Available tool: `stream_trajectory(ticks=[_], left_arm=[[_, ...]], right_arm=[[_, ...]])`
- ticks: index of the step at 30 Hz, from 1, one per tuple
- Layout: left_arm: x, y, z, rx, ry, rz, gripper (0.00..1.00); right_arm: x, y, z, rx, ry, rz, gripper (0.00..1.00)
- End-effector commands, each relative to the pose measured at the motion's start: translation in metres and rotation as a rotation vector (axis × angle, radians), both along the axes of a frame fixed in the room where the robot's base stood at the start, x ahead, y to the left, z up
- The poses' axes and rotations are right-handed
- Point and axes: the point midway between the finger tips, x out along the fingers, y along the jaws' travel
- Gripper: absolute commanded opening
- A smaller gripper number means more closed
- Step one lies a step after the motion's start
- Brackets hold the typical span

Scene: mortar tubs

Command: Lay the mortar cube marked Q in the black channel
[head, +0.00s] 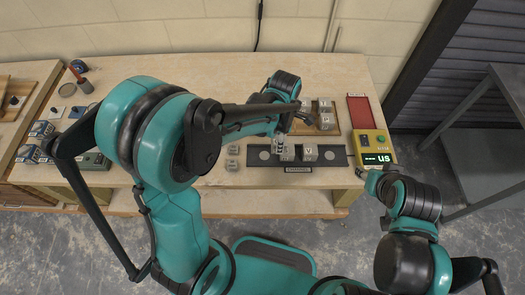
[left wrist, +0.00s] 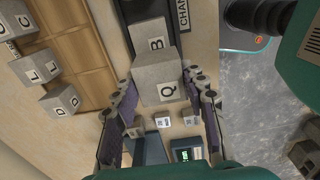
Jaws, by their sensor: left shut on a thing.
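The mortar cube marked Q (left wrist: 160,82) is a grey block between the fingers of my left gripper (left wrist: 160,100) in the left wrist view. In the head view the gripper (head: 287,143) is over the black channel (head: 262,156), with the cube (head: 286,154) under it. A cube marked B (left wrist: 150,36) sits in the channel close to cube Q; it also shows in the head view (head: 310,153). I cannot tell whether cube Q touches the channel floor. My right gripper (head: 370,178) is near the front right table corner; its fingers are unclear.
A wooden tray (left wrist: 75,48) with several lettered cubes lies behind the channel. Two small cubes (head: 232,157) stand left of the channel. A yellow-green device (head: 374,140) with a lit display and a red tray (head: 360,110) are at the right.

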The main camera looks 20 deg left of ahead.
Motion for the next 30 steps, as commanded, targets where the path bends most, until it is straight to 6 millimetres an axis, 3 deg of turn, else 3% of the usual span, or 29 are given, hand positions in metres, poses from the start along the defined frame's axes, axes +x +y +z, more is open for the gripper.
stream_trajectory(ticks=[3,9,19,30], left_arm=[[-0.003,0.026,-0.017,0.0,0.0,0.005,0.04],[-0.005,0.045,-0.027,0.0,0.0,0.001,0.04],[-0.005,0.046,-0.067,0.0,0.0,0.0,0.04],[-0.005,0.046,-0.071,0.0,0.0,0.0,0.04]], right_arm=[[0.0,0.0,-0.008,0.0,0.0,0.0,0.4],[0.0,0.0,-0.012,0.0,0.0,0.0,0.4],[0.0,0.0,-0.028,0.0,0.0,0.0,0.4],[0.0,0.0,-0.03,0.0,0.0,0.0,0.4]])
